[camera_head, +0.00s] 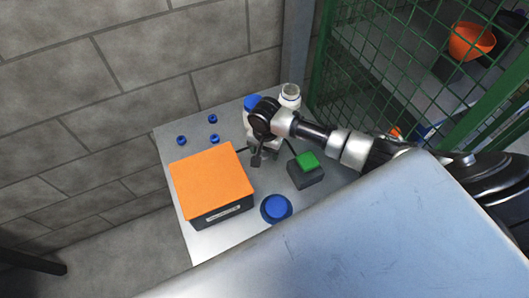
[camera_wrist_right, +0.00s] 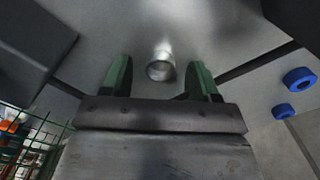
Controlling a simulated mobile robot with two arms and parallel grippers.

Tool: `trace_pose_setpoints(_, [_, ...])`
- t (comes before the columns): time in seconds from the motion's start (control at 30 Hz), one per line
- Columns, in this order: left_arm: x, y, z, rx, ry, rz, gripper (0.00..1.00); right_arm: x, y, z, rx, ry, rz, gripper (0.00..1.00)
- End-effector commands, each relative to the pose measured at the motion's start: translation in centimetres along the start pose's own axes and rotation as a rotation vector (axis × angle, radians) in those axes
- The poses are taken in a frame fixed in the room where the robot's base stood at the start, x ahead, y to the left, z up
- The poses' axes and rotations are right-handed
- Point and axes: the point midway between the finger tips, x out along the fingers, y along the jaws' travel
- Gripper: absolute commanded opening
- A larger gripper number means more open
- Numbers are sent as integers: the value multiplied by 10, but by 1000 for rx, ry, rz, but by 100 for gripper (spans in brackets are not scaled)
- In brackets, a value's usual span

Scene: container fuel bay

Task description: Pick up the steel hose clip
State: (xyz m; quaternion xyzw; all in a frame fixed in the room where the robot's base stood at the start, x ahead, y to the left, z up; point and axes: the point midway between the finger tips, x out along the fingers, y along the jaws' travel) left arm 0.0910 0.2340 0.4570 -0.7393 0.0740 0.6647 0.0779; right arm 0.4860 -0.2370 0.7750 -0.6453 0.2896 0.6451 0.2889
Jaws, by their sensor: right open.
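The steel hose clip (camera_wrist_right: 160,70) is a small, shiny metal ring on the grey bench in the right wrist view. It lies between the lines of my right gripper's two green-edged fingers, near their tips, with bench surface showing around it. I cannot tell the exact height gap. In the head view my right gripper (camera_head: 256,159) points down over the bench between the orange-topped box and the green-topped block. It is open and holds nothing. The clip cannot be made out in the head view. My left gripper is not in view.
The orange-topped box (camera_head: 211,182) stands left of my right gripper, and the dark block with a green top (camera_head: 306,167) stands right. A round blue item (camera_head: 276,208) is in front. Several small blue rings (camera_head: 214,138) lie at the back left. A white-topped container (camera_head: 290,95) stands behind.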

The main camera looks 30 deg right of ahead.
Motion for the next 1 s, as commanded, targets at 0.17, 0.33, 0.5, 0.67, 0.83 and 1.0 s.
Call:
trace_pose_setpoints(0.17, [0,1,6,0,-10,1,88,0,0,0,0,0,0,56])
trace_pose_setpoints(0.33, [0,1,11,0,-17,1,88,0,0,0,0,-1,0,30])
trace_pose_setpoints(0.5, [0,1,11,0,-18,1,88,0,0,0,0,-1,0,13])
trace_pose_setpoints(0.67, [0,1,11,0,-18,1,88,0,0,0,0,-1,0,12])
trace_pose_setpoints(0.83, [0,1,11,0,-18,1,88,-4,0,0,0,-1,-1,12])
trace_pose_setpoints(1.0, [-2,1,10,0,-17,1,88,-28,-1,0,-1,0,-4,13])
